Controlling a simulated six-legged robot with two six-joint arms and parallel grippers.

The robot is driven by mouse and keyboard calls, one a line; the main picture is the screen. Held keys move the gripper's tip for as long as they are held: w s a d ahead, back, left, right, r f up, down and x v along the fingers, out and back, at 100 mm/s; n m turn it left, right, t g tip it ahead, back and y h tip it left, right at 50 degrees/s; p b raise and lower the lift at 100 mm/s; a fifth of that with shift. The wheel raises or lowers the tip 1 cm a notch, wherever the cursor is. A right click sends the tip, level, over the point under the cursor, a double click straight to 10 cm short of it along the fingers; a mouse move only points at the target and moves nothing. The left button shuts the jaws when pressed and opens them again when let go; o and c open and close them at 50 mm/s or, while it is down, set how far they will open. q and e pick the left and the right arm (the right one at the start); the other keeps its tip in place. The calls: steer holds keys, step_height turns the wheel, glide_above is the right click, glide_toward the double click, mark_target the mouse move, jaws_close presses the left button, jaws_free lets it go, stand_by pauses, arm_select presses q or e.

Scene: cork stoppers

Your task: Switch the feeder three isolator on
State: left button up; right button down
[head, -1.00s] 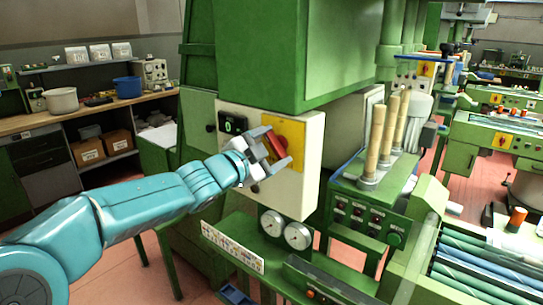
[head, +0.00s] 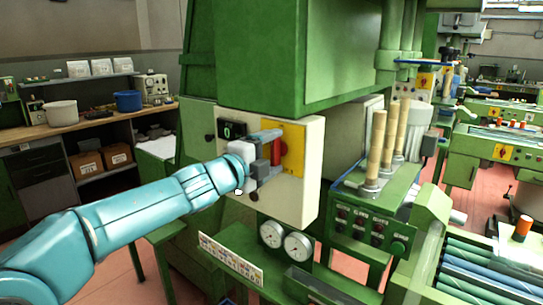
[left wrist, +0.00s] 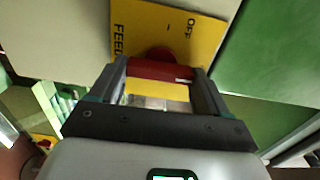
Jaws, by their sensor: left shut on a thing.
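The isolator is a red handle (head: 276,157) on a yellow plate (head: 297,148), on the cream box front. My left gripper (head: 271,152) has its fingers around the handle, one above and one below it in the head view. In the left wrist view the red handle (left wrist: 158,70) lies between the two finger ends, and the gripper (left wrist: 161,76) is shut on it. The yellow plate (left wrist: 185,40) there shows "OFF" and part of a word, "FEED". The handle looks about upright in the head view. The rest of the label is hidden. My right gripper is not in view.
A small black display (head: 232,130) sits left of the plate on the cream box (head: 308,190). Two round gauges (head: 285,238) are below the box. Wooden-handled levers (head: 387,145) stand to the right. A green housing (head: 270,60) overhangs above.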

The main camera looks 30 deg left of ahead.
arm_select(q)
steer(key=shift+f+m, duration=0.2)
steer(key=shift+m, duration=0.1)
steer(key=o, duration=1)
steer(key=shift+s+r, duration=0.15)
steer(key=s, duration=1)
steer(key=s+a, duration=0.1)
steer(key=s, duration=0.5)
steer(key=shift+s+a, duration=0.1)
